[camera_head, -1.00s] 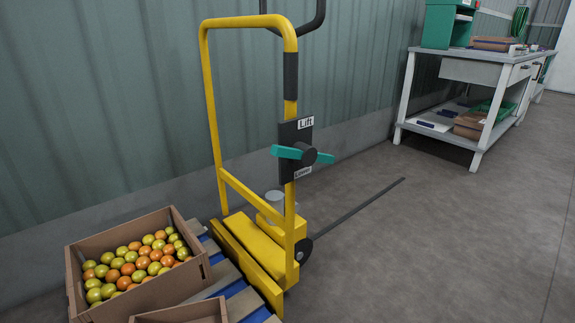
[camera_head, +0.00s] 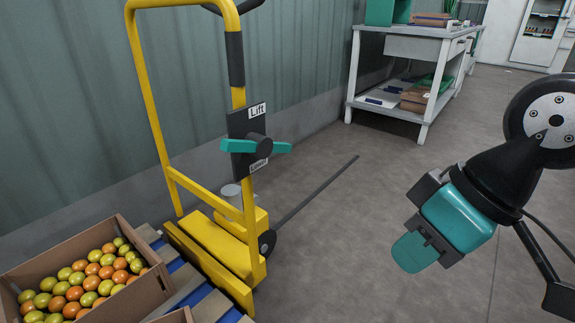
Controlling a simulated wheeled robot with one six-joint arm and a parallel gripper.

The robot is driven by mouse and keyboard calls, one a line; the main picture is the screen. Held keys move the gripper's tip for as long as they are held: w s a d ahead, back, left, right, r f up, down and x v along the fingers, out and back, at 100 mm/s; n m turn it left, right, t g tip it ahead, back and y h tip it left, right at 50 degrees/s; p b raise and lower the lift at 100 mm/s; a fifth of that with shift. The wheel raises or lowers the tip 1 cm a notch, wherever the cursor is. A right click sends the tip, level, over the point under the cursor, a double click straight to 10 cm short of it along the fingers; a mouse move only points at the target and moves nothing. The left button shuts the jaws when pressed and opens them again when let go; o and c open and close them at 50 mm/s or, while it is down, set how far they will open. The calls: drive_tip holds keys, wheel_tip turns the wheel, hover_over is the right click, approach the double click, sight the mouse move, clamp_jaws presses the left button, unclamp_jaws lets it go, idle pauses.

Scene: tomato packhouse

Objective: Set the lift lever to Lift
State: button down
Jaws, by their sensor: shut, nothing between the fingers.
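The lift lever (camera_head: 239,146) is a teal bar on a dark round hub, fixed to a dark plate (camera_head: 238,126) on the yellow pallet truck's frame (camera_head: 236,98). It lies about level, one end to the left and one to the right. A "Lift" label (camera_head: 257,110) sits above it and a second label, apparently "Lower" (camera_head: 259,165), below it. My gripper (camera_head: 413,253) is at the right, well apart from the lever, pointing down and left. Its teal fingers are together with nothing between them.
A cardboard box (camera_head: 137,297) of orange and green tomatoes stands on a blue pallet (camera_head: 190,282) at lower left. A thin dark bar (camera_head: 315,191) extends behind the truck. A white workbench (camera_head: 434,105) stands at the back. Floor between truck and gripper is clear.

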drive_tip(key=w+a+f+n+t+y+b, duration=0.1)
drive_tip(key=w+a+f+n+t+b, duration=0.2)
drive_tip(key=w, duration=0.6)
drive_tip(key=w+f+n+t+b, duration=0.3)
drive_tip(key=w+f+n+t, duration=0.2)
drive_tip(key=w, duration=0.3)
drive_tip(key=w+a+f+n+t+y+b, duration=0.1)
drive_tip(key=w+a+f+n+t+b, duration=0.25)
drive_tip(key=w, duration=0.55)
drive_tip(key=a+f+n+t+y+b, duration=0.1)
drive_tip(key=f+n+t+y+b, duration=0.1)
drive_tip(key=n, duration=0.7)
drive_tip(key=s+a+f+n+t+y+b, duration=0.1)
drive_tip(key=f+n+t+y, duration=0.3)
drive_tip(key=n, duration=0.5)
drive_tip(key=shift+s+a+f+t+y+b, duration=0.2)
drive_tip(key=shift+a+t+y+b, duration=0.25)
drive_tip(key=shift+y, duration=0.55)
drive_tip(key=shift+a, duration=0.1)
